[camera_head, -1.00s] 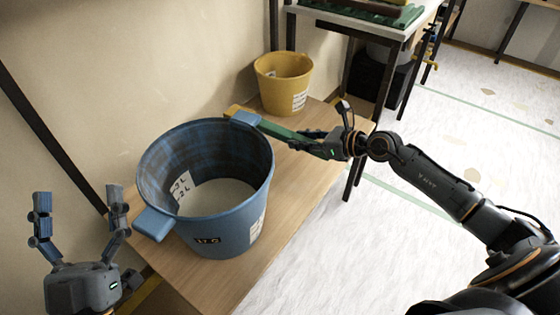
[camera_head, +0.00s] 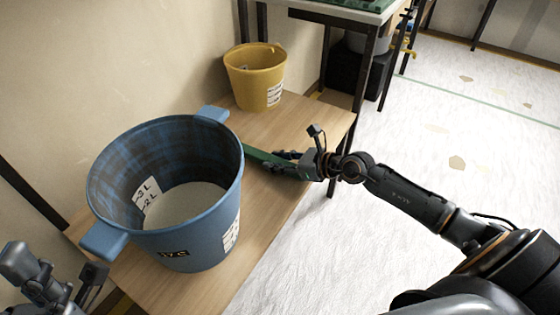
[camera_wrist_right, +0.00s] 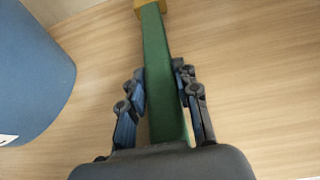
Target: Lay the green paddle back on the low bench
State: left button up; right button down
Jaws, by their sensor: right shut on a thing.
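The green paddle (camera_wrist_right: 160,70) lies between the fingers of my right gripper (camera_wrist_right: 163,85), which is shut on it. In the head view a short green part of the paddle (camera_head: 258,155) shows beside the blue bucket, and my right gripper (camera_head: 285,160) is over the right edge of the low wooden bench (camera_head: 275,125). The paddle's yellowish end (camera_wrist_right: 147,4) is cut off at the top of the wrist view. I cannot tell whether the paddle touches the bench. My left gripper (camera_head: 65,275) is at the lower left, partly out of frame, with its fingers apart.
A large blue bucket (camera_head: 195,240) with pale contents stands on the bench, left of the paddle. A yellow bucket (camera_head: 250,80) stands at the bench's far end. A dark-legged table (camera_head: 340,15) is behind. Bare bench lies between the buckets.

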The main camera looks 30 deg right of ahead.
jog(key=shift+w+d+f, duration=0.1)
jog(key=shift+f, duration=0.15)
jog(key=shift+r, duration=0.2)
jog(key=shift+f, duration=0.25)
jog(key=c, duration=1)
grip_release()
